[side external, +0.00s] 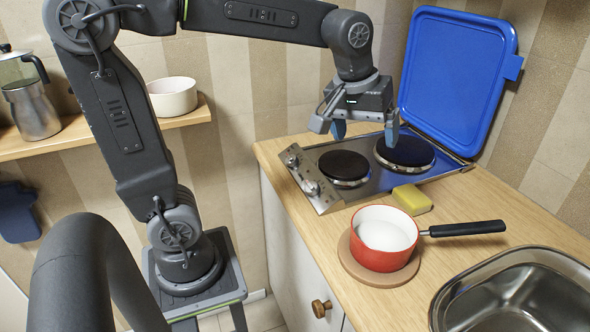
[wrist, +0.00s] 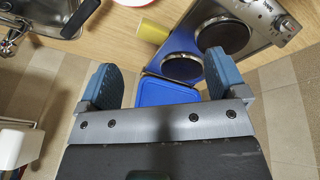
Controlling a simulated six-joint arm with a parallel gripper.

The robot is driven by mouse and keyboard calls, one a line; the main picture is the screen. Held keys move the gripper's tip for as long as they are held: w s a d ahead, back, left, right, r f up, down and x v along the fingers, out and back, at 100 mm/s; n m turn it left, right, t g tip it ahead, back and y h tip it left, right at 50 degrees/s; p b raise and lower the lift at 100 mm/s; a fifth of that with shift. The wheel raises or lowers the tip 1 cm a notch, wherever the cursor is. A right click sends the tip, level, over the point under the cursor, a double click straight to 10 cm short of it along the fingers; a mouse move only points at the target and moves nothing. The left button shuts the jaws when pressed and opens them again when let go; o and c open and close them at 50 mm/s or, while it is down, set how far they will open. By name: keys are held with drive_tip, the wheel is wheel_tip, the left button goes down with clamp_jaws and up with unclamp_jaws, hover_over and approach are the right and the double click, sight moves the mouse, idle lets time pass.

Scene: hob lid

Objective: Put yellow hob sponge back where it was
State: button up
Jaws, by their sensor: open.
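The yellow sponge (side external: 412,199) lies on the wooden counter, between the front edge of the hob (side external: 330,192) and the red saucepan. It also shows in the wrist view (wrist: 153,31), above the space between my fingers. My gripper (side external: 365,130) is open and empty, with blue fingertips, and hangs above the hob. In the wrist view my gripper (wrist: 162,75) has its fingers wide apart. The blue hob lid (side external: 455,75) stands raised at the back of the hob, leaning to the wall. The hob's two dark burners (side external: 404,152) are bare.
A red saucepan (side external: 384,254) with white inside stands on a round wooden board (side external: 350,268), its black handle (side external: 467,229) pointing right. A steel sink (side external: 515,300) is at the counter's front right. A shelf with a moka pot (side external: 33,110) and white bowl (side external: 172,97) is at left.

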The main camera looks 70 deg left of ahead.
drive_tip(key=s+f+m+t, duration=0.1)
drive_tip(key=s+f+m, duration=0.1)
drive_tip(key=s, duration=0.4)
drive_tip(key=s+d+f+m+t, duration=0.1)
drive_tip(key=s+f+m, duration=0.1)
drive_tip(key=s+m, duration=0.3)
drive_tip(key=shift+s+f, duration=0.15)
drive_tip(key=shift+s, duration=1.15)
